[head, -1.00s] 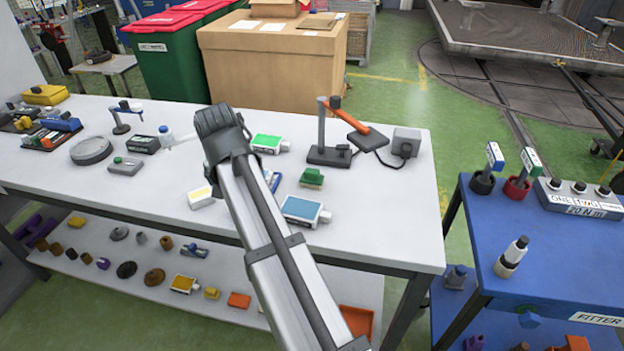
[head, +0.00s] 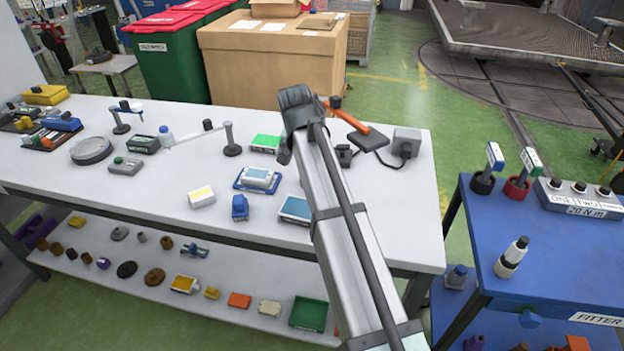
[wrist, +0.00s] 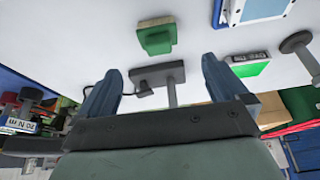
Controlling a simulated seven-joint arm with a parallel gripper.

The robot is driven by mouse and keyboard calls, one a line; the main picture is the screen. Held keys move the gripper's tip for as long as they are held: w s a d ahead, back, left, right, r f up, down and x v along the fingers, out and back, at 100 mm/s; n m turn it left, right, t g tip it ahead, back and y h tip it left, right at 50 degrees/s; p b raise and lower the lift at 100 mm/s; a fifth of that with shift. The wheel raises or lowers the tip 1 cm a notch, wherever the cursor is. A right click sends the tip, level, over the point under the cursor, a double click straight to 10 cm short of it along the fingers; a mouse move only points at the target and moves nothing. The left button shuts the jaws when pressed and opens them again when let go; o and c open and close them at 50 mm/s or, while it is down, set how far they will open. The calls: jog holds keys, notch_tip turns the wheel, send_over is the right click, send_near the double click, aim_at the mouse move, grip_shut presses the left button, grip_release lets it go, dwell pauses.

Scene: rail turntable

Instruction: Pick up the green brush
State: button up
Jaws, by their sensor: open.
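The green brush (wrist: 155,38) lies on the white bench top (wrist: 85,30). In the wrist view its green block sits just beyond my fingertips, near the middle of the gap. In the head view my arm hides it. My gripper (wrist: 160,68) is open, with its two blue-grey fingers apart and nothing between them. A gap shows between the fingertips and the brush; its exact depth I cannot tell.
A dark stand base (wrist: 157,75) with a cable lies behind the gap between my fingers. A green-and-white box (wrist: 247,64) is right of the right finger. A blue-topped box (head: 294,208) lies beside my arm. A grey box (head: 406,142) stands at the bench's right end.

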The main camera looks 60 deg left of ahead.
jog(key=shift+x, duration=5.6)
jog(key=shift+w, duration=0.15)
jog(key=shift+c, duration=0.4)
jog(key=c, duration=1.1)
